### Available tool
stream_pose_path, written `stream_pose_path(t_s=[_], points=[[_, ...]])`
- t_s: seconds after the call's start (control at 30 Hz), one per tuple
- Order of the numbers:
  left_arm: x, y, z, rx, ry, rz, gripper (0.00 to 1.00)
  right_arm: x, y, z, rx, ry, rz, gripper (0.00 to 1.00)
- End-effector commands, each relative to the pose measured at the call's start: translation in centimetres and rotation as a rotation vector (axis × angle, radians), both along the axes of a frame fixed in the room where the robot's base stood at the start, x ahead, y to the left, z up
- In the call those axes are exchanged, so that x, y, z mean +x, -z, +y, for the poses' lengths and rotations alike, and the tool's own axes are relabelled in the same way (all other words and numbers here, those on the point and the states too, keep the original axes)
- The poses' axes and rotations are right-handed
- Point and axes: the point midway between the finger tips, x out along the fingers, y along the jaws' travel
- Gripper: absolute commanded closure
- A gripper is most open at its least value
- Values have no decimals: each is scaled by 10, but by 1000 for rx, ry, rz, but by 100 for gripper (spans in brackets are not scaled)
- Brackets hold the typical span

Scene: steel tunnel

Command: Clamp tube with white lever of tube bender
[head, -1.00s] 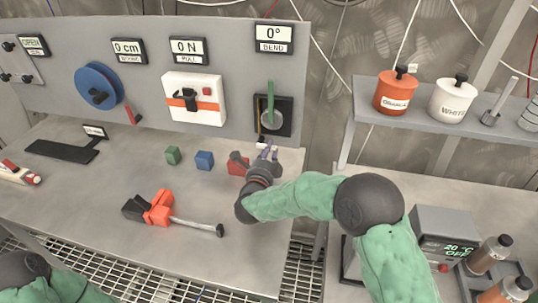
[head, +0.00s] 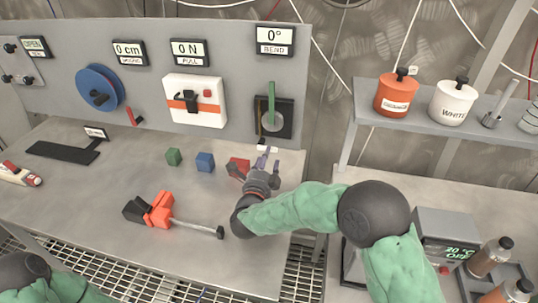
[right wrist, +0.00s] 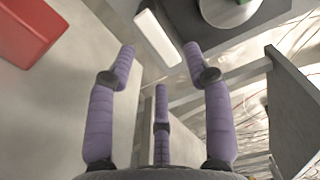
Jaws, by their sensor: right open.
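The tube bender (head: 273,124) is a dark square plate with a grey disc and an upright green lever (head: 271,101), under the 0° BEND display. A thin brown tube (head: 258,120) stands upright at its left. The white lever (head: 267,148) sits low at the bender's base. It also shows in the right wrist view (right wrist: 158,38), apart from the fingers. My right gripper (head: 265,158) is open and empty just in front of the white lever. In the right wrist view its purple fingers (right wrist: 160,58) are spread with the lever beyond them. My left gripper is out of view.
A red block (head: 238,168) lies close left of my right gripper, with blue (head: 205,161) and green (head: 173,157) blocks further left. An orange-and-black tool (head: 160,212) lies on the bench (head: 90,200). A shelf (head: 440,118) with pots is at right.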

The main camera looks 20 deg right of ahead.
Motion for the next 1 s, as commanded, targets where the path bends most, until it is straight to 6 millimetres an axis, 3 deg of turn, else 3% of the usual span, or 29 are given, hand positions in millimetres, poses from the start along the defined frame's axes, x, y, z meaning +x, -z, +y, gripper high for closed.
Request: stream_pose_path(t_s=[0.2, 0.4, 1.0], points=[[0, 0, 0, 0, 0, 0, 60, -36, 0, 29, 0, -6, 0, 48], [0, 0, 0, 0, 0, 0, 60, -58, 0, 45, 1, -4, -1, 48], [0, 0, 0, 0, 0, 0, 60, -67, 1, 51, 0, -1, 1, 48]])
